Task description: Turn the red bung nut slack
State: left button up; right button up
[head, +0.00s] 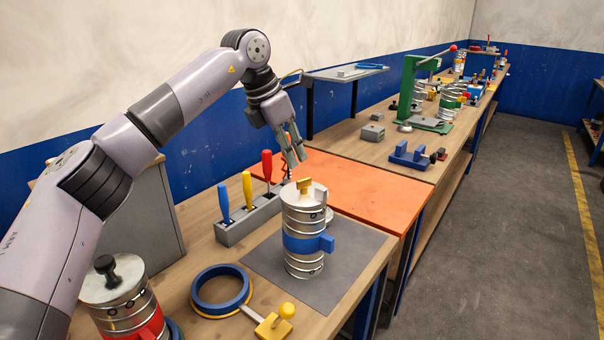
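I cannot make out a red bung nut for certain in the head view. A ribbed metal canister (303,216) with a blue clamp band (300,243) stands upright on a grey mat (262,262); a yellow nut-like piece (304,186) sits on its top. Another metal canister (112,283) with a red band (150,328) stands at the lower left, with a dark knob on its lid and partly cut off by the frame. My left gripper (294,156) hangs fingers down, just behind and above the blue-banded canister, apart from it. Its finger gap is unclear. My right gripper is out of view.
A grey rack (247,222) holds blue, yellow and red-handled tools close to my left gripper. A blue ring (221,291) and a yellow-knobbed piece (275,322) lie in front. An orange bench top (365,190) is largely clear. A green press (408,85) stands farther back.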

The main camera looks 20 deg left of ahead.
aim_at(304, 179)
pick_arm(q)
jog(key=p+x, duration=0.1)
jog(key=x, duration=0.6)
jog(key=shift+d, duration=0.1)
jog(key=shift+c, duration=0.3)
grip_shut()
